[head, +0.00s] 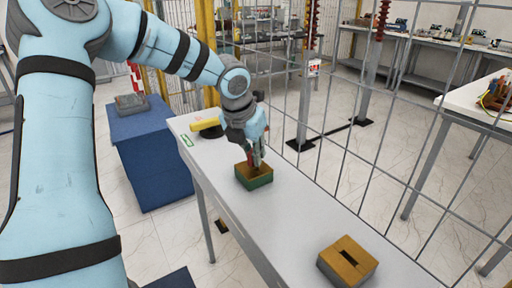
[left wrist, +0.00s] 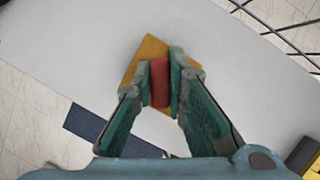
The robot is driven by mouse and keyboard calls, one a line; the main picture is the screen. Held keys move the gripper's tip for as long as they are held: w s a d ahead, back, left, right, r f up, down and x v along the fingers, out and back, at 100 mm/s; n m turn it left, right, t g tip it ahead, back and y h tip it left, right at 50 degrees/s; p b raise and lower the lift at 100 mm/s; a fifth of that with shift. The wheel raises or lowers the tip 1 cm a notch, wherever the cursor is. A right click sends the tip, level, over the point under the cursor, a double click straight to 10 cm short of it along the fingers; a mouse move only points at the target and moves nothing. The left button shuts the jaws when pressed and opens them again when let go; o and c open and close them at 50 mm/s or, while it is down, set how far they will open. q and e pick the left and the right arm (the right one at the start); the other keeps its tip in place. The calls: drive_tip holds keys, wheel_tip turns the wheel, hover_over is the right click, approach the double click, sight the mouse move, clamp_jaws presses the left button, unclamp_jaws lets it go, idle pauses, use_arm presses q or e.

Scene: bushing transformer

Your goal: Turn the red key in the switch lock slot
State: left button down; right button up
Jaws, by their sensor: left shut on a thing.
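The red key (left wrist: 159,83) stands at a wooden-topped block with a green side, the switch lock (head: 256,178), on the white table. In the left wrist view the block's yellow-brown top (left wrist: 150,49) shows behind the key. My left gripper (head: 256,163) is above the block, pointing down, with its fingers on both sides of the key. The left wrist view shows the left gripper (left wrist: 163,86) shut on the key. The slot under the key is hidden, so I cannot tell how deep the key sits. My right gripper is not in view.
A second wooden-topped block (head: 347,262) with a dark slot sits nearer on the white table (head: 300,210). A yellow object (head: 206,124) lies at the table's far end. A wire fence (head: 360,130) runs along the right side. A blue cabinet (head: 150,155) stands left.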

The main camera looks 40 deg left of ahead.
use_arm(q)
drive_tip(key=c, duration=1.5)
unclamp_jaws()
drive_tip(key=shift+c, duration=0.2)
drive_tip(key=shift+s+d+r, duration=0.1)
drive_tip(key=shift+s+r, duration=0.1)
drive_tip(key=shift+r, duration=0.35)
drive_tip(key=s+d, duration=0.3)
drive_tip(key=s, duration=0.8)
drive_tip(key=shift+s, duration=0.3)
drive_tip(key=shift+d, duration=0.1)
